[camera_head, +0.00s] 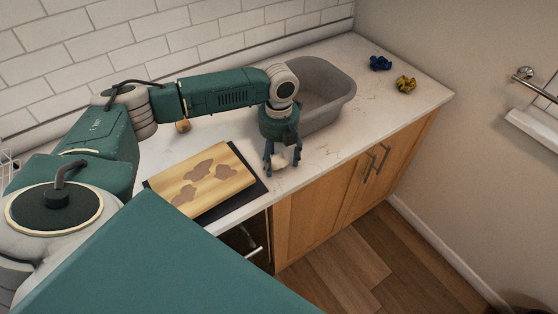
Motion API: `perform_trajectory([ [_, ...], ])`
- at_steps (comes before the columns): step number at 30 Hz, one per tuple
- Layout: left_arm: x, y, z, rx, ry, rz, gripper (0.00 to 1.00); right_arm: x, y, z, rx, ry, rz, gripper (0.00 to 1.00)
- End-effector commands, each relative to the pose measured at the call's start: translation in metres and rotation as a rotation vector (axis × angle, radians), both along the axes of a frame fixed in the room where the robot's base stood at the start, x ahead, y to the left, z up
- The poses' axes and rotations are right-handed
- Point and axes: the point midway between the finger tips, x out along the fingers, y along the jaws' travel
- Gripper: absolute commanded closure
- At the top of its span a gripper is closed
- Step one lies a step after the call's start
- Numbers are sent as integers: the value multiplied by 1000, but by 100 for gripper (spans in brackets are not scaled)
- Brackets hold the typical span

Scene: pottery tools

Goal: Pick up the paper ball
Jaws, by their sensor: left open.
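My left gripper (283,165) points down over the counter, with its fingers apart, just right of the cutting board. A small pale shape shows between and behind the fingers; I cannot tell whether it is a paper ball or bare counter. My right gripper is out of view.
A grey basin (335,105) stands right behind the gripper. A wooden board with brown patches (232,182) lies on a dark mat (262,187) to the left.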

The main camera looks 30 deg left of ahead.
Motion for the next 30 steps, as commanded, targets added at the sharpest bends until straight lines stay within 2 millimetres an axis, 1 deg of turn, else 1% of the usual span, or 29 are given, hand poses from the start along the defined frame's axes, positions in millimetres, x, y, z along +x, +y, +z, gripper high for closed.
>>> perform_trajectory([
  [2, 0, 0, 0, 0, 0, 0, 36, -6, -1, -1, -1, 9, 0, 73],
  [3, 0, 0, 0, 0, 0, 0, 40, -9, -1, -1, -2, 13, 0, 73],
  [7, 0, 0, 0, 0, 0, 0, 66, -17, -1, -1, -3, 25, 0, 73],
  [8, 0, 0, 0, -1, 0, 0, 68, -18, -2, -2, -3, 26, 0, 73],
  [18, 0, 0, 1, -1, 0, 0, 69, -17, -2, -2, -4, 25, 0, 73],
  [22, 1, 0, 5, -1, -2, 0, 69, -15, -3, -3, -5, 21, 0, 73],
  [26, 1, 0, 17, -2, -3, 1, 69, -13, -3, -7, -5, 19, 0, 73],
  [29, 2, 0, 34, -1, -6, 0, 69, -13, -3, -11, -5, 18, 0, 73],
  [30, 2, -1, 43, -2, -6, 1, 69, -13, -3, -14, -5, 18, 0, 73],
])
